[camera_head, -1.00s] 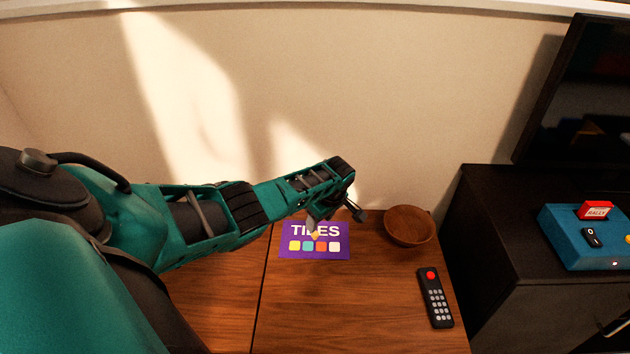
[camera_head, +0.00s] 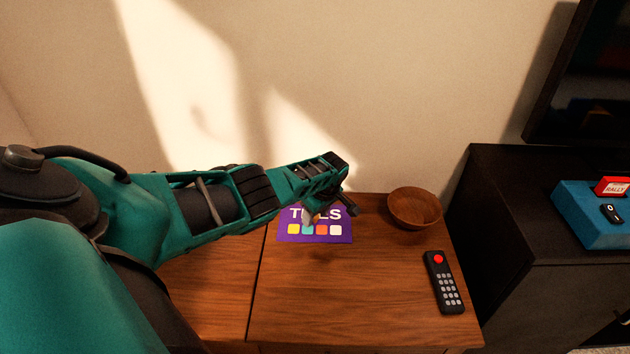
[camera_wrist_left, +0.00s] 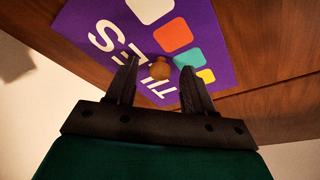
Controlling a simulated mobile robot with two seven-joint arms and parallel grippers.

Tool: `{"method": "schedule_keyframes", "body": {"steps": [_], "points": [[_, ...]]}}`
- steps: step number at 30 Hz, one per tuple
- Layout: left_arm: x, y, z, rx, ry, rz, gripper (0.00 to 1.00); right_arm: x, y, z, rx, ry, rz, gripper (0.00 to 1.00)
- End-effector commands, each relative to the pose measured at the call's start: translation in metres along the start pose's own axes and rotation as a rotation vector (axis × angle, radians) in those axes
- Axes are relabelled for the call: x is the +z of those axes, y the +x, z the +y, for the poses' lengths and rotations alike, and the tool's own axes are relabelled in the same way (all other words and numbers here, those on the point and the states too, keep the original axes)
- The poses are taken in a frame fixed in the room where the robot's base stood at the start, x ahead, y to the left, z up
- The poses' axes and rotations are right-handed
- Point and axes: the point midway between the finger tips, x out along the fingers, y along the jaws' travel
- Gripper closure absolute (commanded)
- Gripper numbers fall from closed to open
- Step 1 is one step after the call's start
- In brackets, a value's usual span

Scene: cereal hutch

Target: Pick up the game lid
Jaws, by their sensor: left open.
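The game lid (camera_head: 314,236) is a flat purple panel marked TILES, with a row of coloured squares. It lies on the wooden cabinet top near the wall. In the left wrist view the lid (camera_wrist_left: 205,35) has a small round wooden knob (camera_wrist_left: 160,68) standing on it. My left gripper (camera_head: 328,217) is over the lid and hides part of its lettering in the head view. In the left wrist view the left gripper (camera_wrist_left: 158,82) is open, its fingers on either side of the knob and not closed on it. My right gripper is not in view.
A wooden bowl (camera_head: 415,208) stands right of the lid, close to my gripper. A black remote (camera_head: 443,282) lies nearer the front right. A black TV stand (camera_head: 520,200) with a blue console (camera_head: 590,215) is further right. The front of the wooden top is clear.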

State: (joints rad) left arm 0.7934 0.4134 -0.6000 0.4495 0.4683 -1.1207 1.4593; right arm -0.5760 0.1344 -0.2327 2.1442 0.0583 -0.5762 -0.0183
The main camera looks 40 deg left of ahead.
Motion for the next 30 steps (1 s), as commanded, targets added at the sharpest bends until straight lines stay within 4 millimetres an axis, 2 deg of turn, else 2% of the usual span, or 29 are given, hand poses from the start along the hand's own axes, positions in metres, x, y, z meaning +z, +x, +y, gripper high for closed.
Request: {"method": "schedule_keyframes", "body": {"steps": [5,21,30], "points": [[0.0001,-0.0009,0.0001,0.000,0.001,0.000,0.49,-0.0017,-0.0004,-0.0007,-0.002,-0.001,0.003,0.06],[0.0002,-0.0006,-0.0002,0.000,0.001,0.000,1.00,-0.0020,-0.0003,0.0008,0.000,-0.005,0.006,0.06],[-0.0001,-0.0015,-0.0001,0.000,0.001,0.000,1.00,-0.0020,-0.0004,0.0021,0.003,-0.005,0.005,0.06]]}}
